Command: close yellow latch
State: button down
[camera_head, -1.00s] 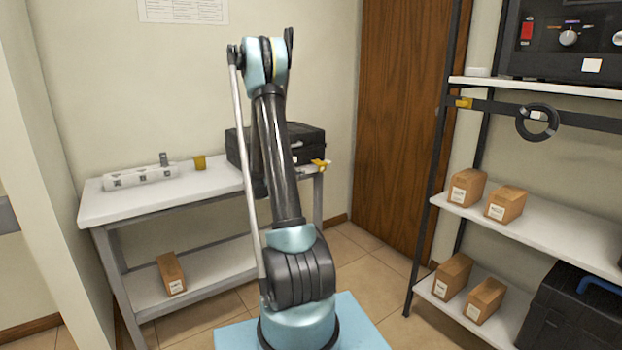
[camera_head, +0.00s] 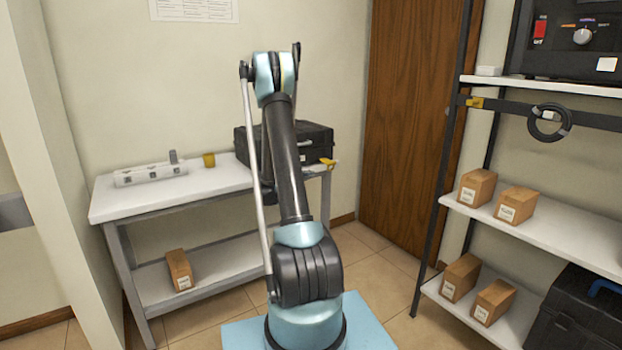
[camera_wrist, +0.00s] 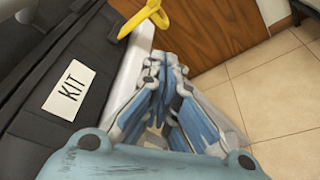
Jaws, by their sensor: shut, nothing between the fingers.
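A yellow latch (camera_wrist: 150,16) shows as a looped yellow piece at the top of the wrist view, by the black case and the white table edge. In the head view it is a small yellow piece (camera_head: 328,163) at the case's lower right corner. The black case (camera_head: 314,142) stands on the right end of the white table. Its side carries a label reading "KIT" (camera_wrist: 70,90) in the wrist view. My gripper (camera_wrist: 165,75) is shut and empty, beside the case and below the latch in the picture, apart from it. My arm hides the gripper in the head view.
A brown door (camera_head: 405,120) is behind. A shelf rack (camera_head: 565,230) with small boxes stands at the right. Floor tiles (camera_wrist: 265,90) are clear beside the gripper.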

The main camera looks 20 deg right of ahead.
aim_at(327, 164)
jog(key=x, duration=0.8)
jog(key=shift+d, duration=0.3)
jog(key=shift+d, duration=0.25)
jog(key=shift+a, duration=0.1)
